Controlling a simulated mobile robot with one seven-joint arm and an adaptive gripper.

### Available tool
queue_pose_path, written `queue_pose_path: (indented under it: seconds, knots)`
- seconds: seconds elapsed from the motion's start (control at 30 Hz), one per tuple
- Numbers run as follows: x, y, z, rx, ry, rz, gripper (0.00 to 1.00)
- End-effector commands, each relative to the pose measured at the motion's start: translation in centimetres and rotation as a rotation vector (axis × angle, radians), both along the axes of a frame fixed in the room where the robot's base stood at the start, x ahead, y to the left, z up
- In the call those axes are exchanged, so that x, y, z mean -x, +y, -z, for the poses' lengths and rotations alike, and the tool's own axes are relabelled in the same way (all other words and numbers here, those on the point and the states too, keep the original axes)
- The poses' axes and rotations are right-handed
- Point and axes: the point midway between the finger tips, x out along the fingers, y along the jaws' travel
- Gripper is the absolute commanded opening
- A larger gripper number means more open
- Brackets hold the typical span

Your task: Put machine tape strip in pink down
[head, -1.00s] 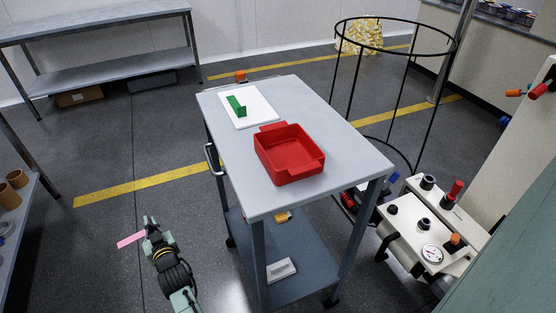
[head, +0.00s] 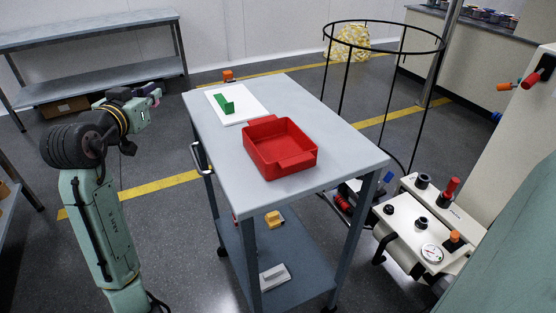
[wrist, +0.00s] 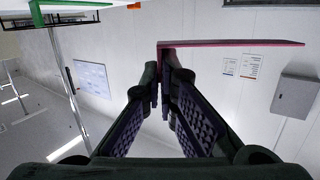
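The pink machine tape strip (wrist: 235,43) stretches to the right from the fingertips of my gripper (wrist: 164,75) in the wrist view. The fingers are close together, with a pink part of the strip between them. In the head view my gripper (head: 152,93) is raised to the left of the cart, apart from it. There the strip is hardly visible and cannot be made out clearly.
A grey cart (head: 215,150) carries a white board (head: 246,116) with a green bent piece (head: 226,106) on it, and a red bin (head: 270,172). A black wire hoop stand (head: 330,85) rises behind the cart. A grey bench (head: 90,37) stands at the back left.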

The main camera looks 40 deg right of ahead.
Motion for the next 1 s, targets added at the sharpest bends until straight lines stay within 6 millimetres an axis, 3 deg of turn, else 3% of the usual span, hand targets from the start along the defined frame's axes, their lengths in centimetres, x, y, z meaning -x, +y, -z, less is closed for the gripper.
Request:
queue_pose_path:
  seconds: [0.03,0.2,0.27,0.4,0.53,0.7,0.83,1.0]
  knots:
    - [2.0,-1.1,-2.5,-0.006,-0.015,0.077,0.00]
    - [10.4,-5.0,-8.7,-0.011,-0.016,0.355,0.00]
    - [13.9,-6.2,-10.2,-0.011,-0.017,0.449,0.00]
    - [22.7,-8.3,-12.2,-0.012,-0.021,0.652,0.00]
    - [31.2,-9.6,-11.8,-0.012,-0.025,0.810,0.00]
    - [40.1,-9.8,-8.7,-0.010,-0.027,0.944,0.00]
    - [44.0,-9.5,-6.3,-0.007,-0.027,0.991,0.00]
    - [45.8,-9.2,-4.9,-0.004,-0.024,1.012,0.00]
